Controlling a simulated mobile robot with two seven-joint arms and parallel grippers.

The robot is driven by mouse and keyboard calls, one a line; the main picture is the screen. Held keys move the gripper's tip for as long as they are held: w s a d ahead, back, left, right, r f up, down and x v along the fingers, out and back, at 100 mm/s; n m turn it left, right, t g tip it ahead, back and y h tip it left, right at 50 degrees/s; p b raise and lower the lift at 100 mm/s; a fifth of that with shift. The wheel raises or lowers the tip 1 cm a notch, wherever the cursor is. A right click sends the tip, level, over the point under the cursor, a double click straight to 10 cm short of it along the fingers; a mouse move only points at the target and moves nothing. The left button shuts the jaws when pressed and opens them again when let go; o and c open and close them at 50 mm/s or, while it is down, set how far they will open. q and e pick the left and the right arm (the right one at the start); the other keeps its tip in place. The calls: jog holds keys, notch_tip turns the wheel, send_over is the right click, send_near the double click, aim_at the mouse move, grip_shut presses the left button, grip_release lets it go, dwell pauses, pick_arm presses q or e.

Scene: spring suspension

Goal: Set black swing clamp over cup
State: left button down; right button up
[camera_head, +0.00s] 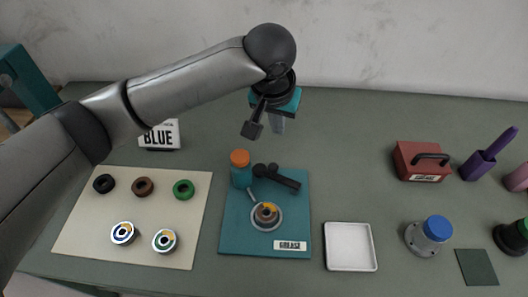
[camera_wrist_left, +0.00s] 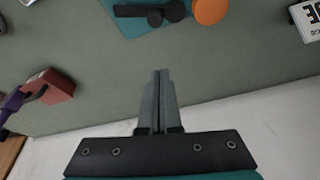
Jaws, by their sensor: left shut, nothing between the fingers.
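The black swing clamp (camera_head: 284,180) lies at the back of the teal mat (camera_head: 233,235). Its bar points to the right, and its round knobs are at its left end. The metal cup (camera_head: 266,216), with a brown and yellow inside, stands in front of the clamp; the bar is not over it. In the left wrist view the clamp (camera_wrist_left: 138,11) shows at the top edge. My left gripper (camera_head: 278,125) is above the table behind the mat, apart from the clamp. Its fingers (camera_wrist_left: 160,73) are together and empty. My right gripper is not in view.
An orange-capped bottle (camera_head: 241,170) stands close left of the clamp. A GREASE label (camera_head: 290,246) is at the mat's front. A beige mat (camera_head: 85,235) with rings is left; a white tray (camera_head: 350,248), blue-topped part (camera_head: 436,230) and red box (camera_head: 420,163) are right.

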pick_arm(q)
jog(key=shift+w+r+n, duration=0.1)
jog(key=shift+w+n, duration=0.05)
jog(key=shift+n, duration=0.15)
jog(key=b+x, duration=0.2)
jog(key=x, duration=0.8)
jog(key=shift+s+a+p, duration=0.15)
jog(key=shift+s+a, duration=0.05)
jog(key=shift+s, duration=0.4)
jog(key=shift+s+a+p, duration=0.15)
jog(key=shift+s+a, duration=0.05)
jog(key=shift+s, duration=0.45)
jog(key=shift+s+a, duration=0.1)
jog(key=shift+s, duration=0.55)
